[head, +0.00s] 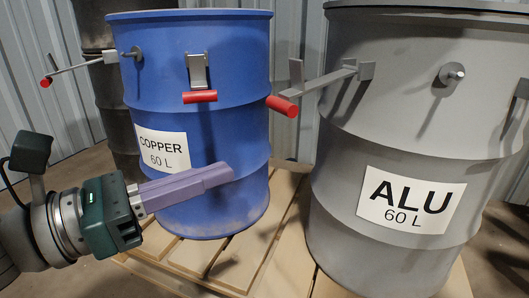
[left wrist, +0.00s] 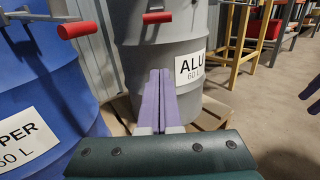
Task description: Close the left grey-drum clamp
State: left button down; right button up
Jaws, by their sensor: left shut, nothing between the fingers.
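The grey ALU drum (head: 350,150) stands at the right in the head view and in the middle of the left wrist view (left wrist: 190,48). Its left clamp (head: 330,80) is a grey lever swung out from the wall towards the left, with a red grip (head: 282,106) at its end. In the left wrist view a red grip (left wrist: 157,17) shows at the top before this drum. My left gripper (head: 232,172) is shut and empty, in front of the blue drum, below and left of that grip and apart from it. Purple fingertips (left wrist: 312,97) at the wrist view's right edge look like my right gripper, cut off.
The blue COPPER drum (head: 215,125) stands close behind my left gripper, with its own red-gripped clamps (head: 198,85). A dark drum (head: 95,45) is behind it. The drums stand on a wooden pallet (head: 283,215). A yellow-framed stand (left wrist: 240,45) is right of the grey drum.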

aim_at(316, 83)
pick_arm(q)
jog(key=b+x, duration=0.4)
jog(key=x, duration=0.6)
jog(key=r, duration=0.1)
jog(key=s+a+r+p, duration=0.1)
jog(key=r+p, duration=0.1)
jog(key=r, duration=0.1)
jog(key=shift+s+a, duration=0.2)
jog(key=shift+a, duration=0.1)
jog(key=shift+d, duration=0.1)
